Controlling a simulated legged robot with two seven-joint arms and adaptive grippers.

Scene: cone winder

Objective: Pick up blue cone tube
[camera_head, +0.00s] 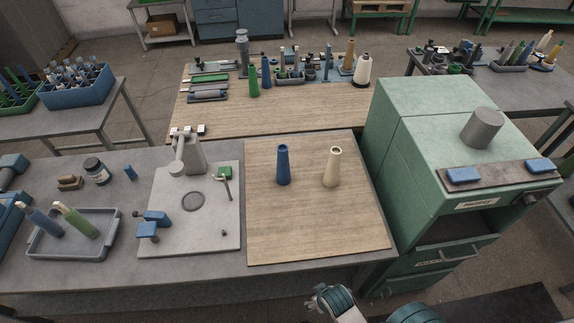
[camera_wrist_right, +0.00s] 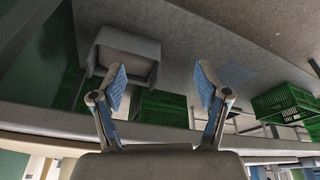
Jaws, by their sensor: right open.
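The blue cone tube (camera_head: 283,165) stands upright on the wooden board (camera_head: 310,235) in the middle of the bench. A cream cone tube (camera_head: 332,168) stands upright to its right on the same board. My right arm shows at the bottom edge of the head view, below the bench front and well apart from the tubes. In the right wrist view my right gripper (camera_wrist_right: 160,90) is open with nothing between its blue-padded fingers. The cone tubes are not visible in the wrist view. My left gripper is not in view.
A grey plate with a fixture (camera_head: 192,240) lies left of the board. A green cabinet (camera_head: 425,130) stands close on the right. Green crates (camera_wrist_right: 285,103) show in the wrist view. The board around the tubes is clear.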

